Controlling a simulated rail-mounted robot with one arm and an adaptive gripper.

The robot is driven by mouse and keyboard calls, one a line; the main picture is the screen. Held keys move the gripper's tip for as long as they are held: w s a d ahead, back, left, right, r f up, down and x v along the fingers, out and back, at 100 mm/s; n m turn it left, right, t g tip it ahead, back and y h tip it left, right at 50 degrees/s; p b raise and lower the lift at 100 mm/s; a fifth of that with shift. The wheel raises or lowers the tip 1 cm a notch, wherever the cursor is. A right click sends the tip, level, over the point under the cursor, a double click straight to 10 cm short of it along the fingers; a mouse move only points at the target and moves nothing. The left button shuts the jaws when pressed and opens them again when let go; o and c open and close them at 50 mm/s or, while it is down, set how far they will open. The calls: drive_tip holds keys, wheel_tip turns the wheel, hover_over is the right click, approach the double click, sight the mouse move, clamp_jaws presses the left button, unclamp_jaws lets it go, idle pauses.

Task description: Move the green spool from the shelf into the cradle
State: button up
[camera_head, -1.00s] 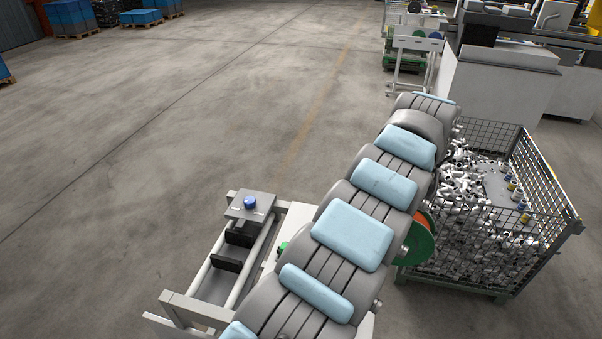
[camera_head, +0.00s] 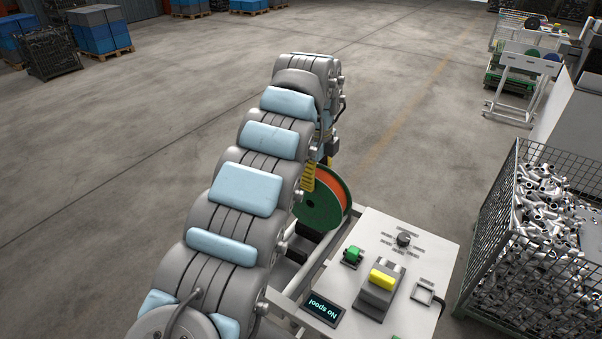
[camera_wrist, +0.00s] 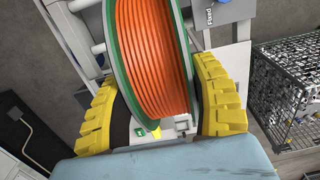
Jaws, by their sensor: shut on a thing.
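The green spool (camera_head: 337,188), with green flanges and orange winding, stands with its flanges upright. It fills the middle of the wrist view (camera_wrist: 150,50). My gripper (camera_wrist: 157,82) is shut on it, with a yellow ribbed finger on either side. The cradle (camera_head: 318,268) is a pale rail frame beside the control panel, partly hidden by my arm and the spool. The spool is over or beside this frame; I cannot tell if they touch.
The control panel (camera_head: 425,245) has a yellow switch, a green button, a knob and a display (camera_head: 324,308) reading "No spool". A mesh bin (camera_head: 535,250) of metal parts is at right. A white rack (camera_head: 530,68) is at far right.

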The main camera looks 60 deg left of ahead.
sight(301, 209)
drive_tip(key=s+a, duration=0.2)
drive_tip(key=s, duration=0.1)
drive_tip(key=shift+a+r, duration=0.15)
drive_tip(key=shift+f+b, duration=0.55)
drive_tip(key=shift+f, duration=3.3)
drive_tip(key=shift+f+b, duration=1.3)
drive_tip(key=shift+f, duration=1.1)
drive_tip(key=o, duration=1.3)
drive_tip(key=shift+o, duration=0.2)
